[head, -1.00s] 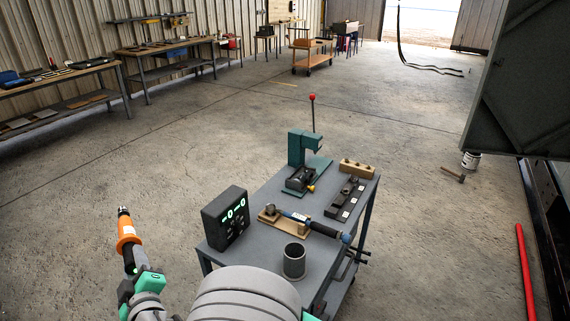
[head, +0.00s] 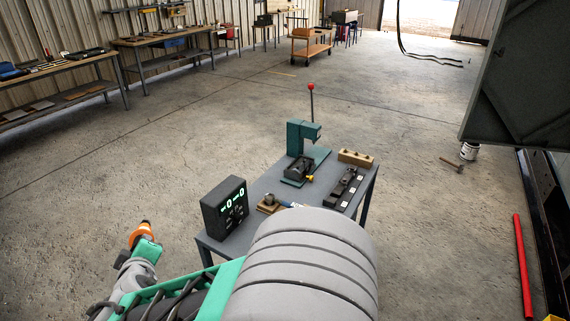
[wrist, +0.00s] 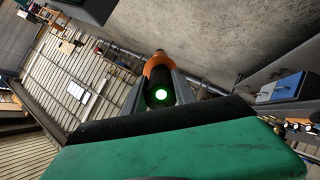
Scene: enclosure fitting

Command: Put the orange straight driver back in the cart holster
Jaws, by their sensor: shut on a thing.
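The orange straight driver (head: 143,231) is held out to the left of the cart in the head view, orange end up. In the wrist view the driver (wrist: 158,75) sits between the two fingers, its dark end with a glowing green light facing the camera. My gripper (wrist: 160,90) is shut on it. The cart (head: 262,185) has a grey top. The grey cylindrical holster seen on the cart earlier is hidden now behind my arm in the head view.
On the cart stand a black box with a lit display (head: 225,206), a green press (head: 303,150), a black rail (head: 344,188) and a tan block (head: 356,158). A wooden stand (head: 270,203) is partly covered by my arm. Open floor lies left of the cart.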

